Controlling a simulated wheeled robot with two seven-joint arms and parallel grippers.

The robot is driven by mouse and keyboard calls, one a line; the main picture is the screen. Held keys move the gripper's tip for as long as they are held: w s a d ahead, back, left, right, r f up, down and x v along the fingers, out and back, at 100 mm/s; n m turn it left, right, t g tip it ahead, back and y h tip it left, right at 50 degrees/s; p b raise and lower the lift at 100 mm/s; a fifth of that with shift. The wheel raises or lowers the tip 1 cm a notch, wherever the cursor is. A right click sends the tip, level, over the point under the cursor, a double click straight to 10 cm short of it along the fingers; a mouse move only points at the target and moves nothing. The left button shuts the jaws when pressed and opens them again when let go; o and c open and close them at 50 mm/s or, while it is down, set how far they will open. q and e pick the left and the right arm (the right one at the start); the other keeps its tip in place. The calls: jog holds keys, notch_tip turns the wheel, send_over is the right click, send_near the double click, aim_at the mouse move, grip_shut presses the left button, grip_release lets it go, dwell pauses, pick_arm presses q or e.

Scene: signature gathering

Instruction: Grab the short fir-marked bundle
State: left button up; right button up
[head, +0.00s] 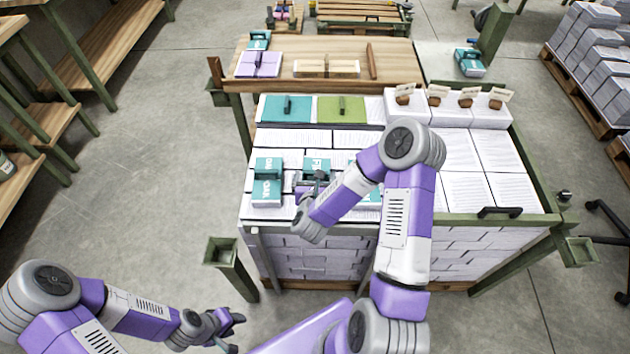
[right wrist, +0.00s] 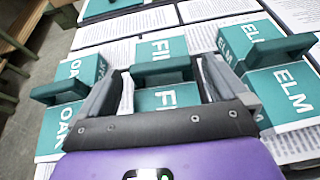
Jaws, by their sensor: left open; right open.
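The fir bundle is a teal and white block with a teal handle; its label, partly hidden, reads "FI" in the right wrist view (right wrist: 157,99). In the head view it shows at the front of the paper-covered stack (head: 317,163), partly behind my right arm. My right gripper (right wrist: 165,85) is open, with one finger on each side of the fir bundle's handle. Contact with the handle cannot be told. In the head view the right gripper (head: 313,183) is over that bundle. My left gripper (head: 232,328) is open and empty, low at the left, away from the stack.
An oak bundle (right wrist: 60,125) stands close on the left and an elm bundle (right wrist: 293,92) close on the right. Teal (head: 270,108) and green (head: 341,115) flat pieces with handles lie behind. Small signs (head: 449,111) stand at the back right. Bare floor lies left.

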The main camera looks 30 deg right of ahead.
jog(key=x, duration=0.3)
jog(key=shift+w, duration=0.15)
jog(key=shift+r, duration=0.1)
jog(key=shift+c, duration=0.3)
jog(key=c, duration=1)
jog(key=shift+r, duration=0.1)
